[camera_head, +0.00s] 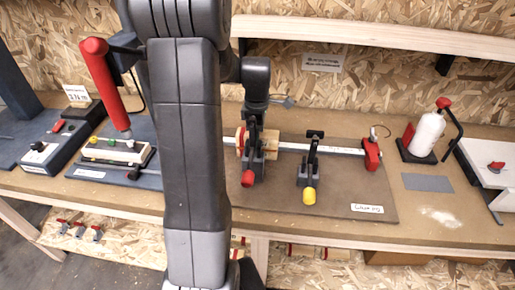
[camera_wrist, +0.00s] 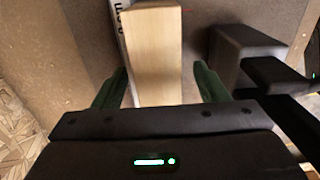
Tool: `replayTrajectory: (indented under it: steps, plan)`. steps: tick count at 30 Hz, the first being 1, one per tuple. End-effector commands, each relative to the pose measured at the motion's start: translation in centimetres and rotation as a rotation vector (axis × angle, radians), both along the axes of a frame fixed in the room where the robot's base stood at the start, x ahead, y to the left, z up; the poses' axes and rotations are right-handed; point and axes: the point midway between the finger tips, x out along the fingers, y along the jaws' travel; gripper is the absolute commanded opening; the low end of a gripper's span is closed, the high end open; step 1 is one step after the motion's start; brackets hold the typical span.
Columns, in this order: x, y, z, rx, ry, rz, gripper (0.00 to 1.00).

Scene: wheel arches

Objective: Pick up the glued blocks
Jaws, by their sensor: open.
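The glued blocks (camera_wrist: 155,45) show in the wrist view as a pale wooden block lying between my two green fingers. My gripper (camera_wrist: 160,84) is open, with one finger on each side of the wood and a gap visible on both sides. The near end of the wood is hidden by my gripper body in the wrist view.
A second black clamp with a yellow tip (camera_head: 309,195) stands to the right on the board (camera_head: 350,195). A dark block-like part (camera_wrist: 245,45) is close to my right finger. A red bar end (camera_head: 372,155), a white bottle (camera_head: 427,133) and a red-handled tool (camera_head: 105,85) stand farther off.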

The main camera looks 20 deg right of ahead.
Motion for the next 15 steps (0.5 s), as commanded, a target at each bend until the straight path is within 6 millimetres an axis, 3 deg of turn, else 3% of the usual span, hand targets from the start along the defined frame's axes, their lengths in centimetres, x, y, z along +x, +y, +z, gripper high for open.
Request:
replayTrajectory:
  steps: [6,15]
  plan:
    - [-0.1,-0.1,-2.8,0.002,0.003,0.0,0.66]
    - [0.0,-0.1,-3.3,0.0,0.0,0.0,0.66]
